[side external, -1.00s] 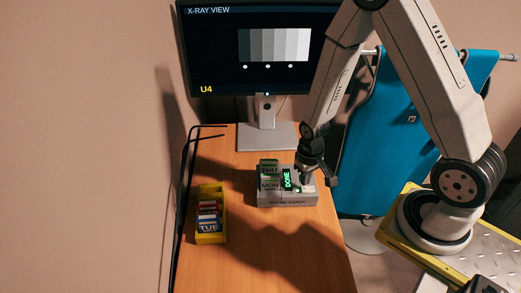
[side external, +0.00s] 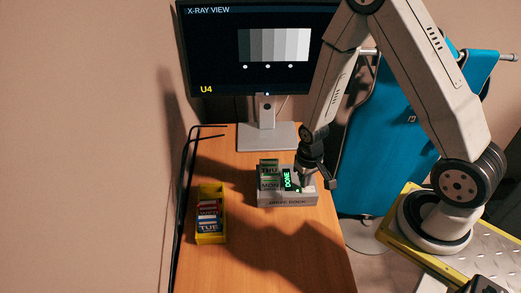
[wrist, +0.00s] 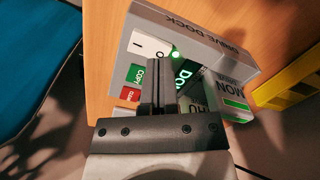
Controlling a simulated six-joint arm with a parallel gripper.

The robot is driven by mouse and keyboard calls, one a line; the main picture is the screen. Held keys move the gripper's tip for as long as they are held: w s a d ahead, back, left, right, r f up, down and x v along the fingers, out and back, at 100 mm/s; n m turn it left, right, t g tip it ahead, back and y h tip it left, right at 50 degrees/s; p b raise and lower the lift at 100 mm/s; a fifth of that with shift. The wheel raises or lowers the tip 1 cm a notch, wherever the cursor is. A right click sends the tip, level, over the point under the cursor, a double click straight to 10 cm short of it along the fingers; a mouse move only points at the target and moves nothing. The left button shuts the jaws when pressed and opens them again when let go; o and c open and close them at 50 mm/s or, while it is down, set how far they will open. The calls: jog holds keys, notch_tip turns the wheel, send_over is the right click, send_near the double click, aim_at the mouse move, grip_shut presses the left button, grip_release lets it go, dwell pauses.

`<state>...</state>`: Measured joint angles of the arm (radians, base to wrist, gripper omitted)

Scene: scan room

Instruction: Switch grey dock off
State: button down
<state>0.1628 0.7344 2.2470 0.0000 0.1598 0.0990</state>
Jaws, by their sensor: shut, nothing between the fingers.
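The grey drive dock (side external: 272,200) stands on the wooden desk below the monitor. In the wrist view the dock (wrist: 215,48) shows a white rocker switch (wrist: 147,45) marked I and O, with a lit green lamp (wrist: 176,54) beside it. I cannot tell which side of the rocker is pressed. Its display (side external: 287,180) reads DONE in green. Drives marked THU (side external: 268,168) and MON (side external: 268,185) sit in the dock. My gripper (wrist: 165,64) is shut and empty, its tips over the dock near the switch's O side; contact is unclear. It also shows over the dock's right part (side external: 303,183).
Green COPY (wrist: 138,73) and red (wrist: 131,94) buttons lie near my fingers. A yellow tray (side external: 209,240) with drives marked WED and TUE is left of the dock. The monitor (side external: 260,50) stands behind, and black cables run along the left desk edge. The front desk is clear.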

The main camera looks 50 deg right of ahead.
jog(key=shift+f, duration=0.65)
dwell(0.5)
jog(key=shift+r, duration=3.55)
jog(key=shift+r, duration=0.15)
jog(key=s+a+r+n+t, duration=0.2)
jog(key=a+r, duration=0.3)
jog(key=r, duration=0.5)
jog(key=shift+s+r+n+t, duration=0.3)
jog(key=shift+s+r+n, duration=0.1)
jog(key=shift+s+n, duration=0.15)
